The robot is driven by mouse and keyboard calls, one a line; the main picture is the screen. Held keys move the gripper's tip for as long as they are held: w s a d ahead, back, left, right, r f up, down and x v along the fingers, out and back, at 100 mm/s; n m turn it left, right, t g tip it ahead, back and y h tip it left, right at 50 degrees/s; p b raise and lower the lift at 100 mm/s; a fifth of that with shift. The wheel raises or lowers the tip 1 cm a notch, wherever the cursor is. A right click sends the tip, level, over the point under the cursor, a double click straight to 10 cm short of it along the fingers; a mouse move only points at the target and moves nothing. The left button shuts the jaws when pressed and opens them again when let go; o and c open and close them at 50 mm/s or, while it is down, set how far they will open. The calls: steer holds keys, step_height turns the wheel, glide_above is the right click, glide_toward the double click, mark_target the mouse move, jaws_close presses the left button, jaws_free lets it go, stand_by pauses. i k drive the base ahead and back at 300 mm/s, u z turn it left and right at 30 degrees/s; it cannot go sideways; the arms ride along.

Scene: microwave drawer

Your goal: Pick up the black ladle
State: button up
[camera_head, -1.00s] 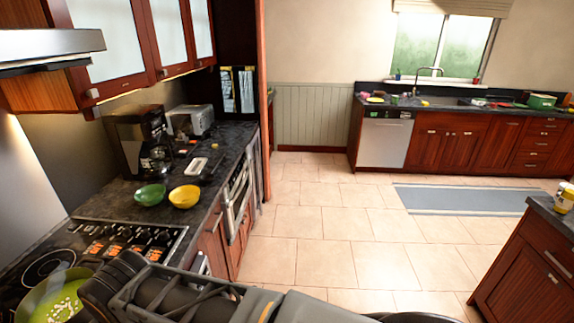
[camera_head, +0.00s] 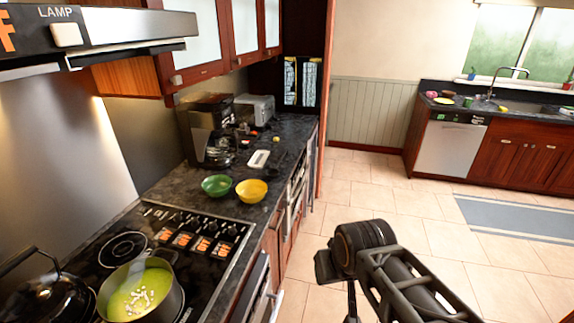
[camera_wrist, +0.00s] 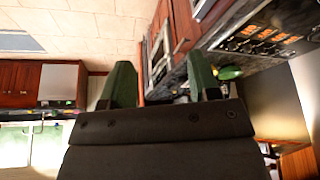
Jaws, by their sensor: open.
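I cannot make out a black ladle in either current view. My gripper (camera_wrist: 160,82) shows in the wrist view with its two dark green fingers apart and nothing between them. In the head view my arm reaches up from the bottom right, over the floor beside the counter; the fingers cannot be made out there.
A pot of green soup (camera_head: 141,292) stands on the black stove (camera_head: 187,238). A black lidded pot (camera_head: 45,298) is left of it. A green bowl (camera_head: 216,186) and a yellow bowl (camera_head: 251,191) sit on the counter.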

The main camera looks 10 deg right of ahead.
mark_target(271, 173)
steer(key=z, duration=0.8)
steer(key=i, duration=0.45)
steer(key=z, duration=0.05)
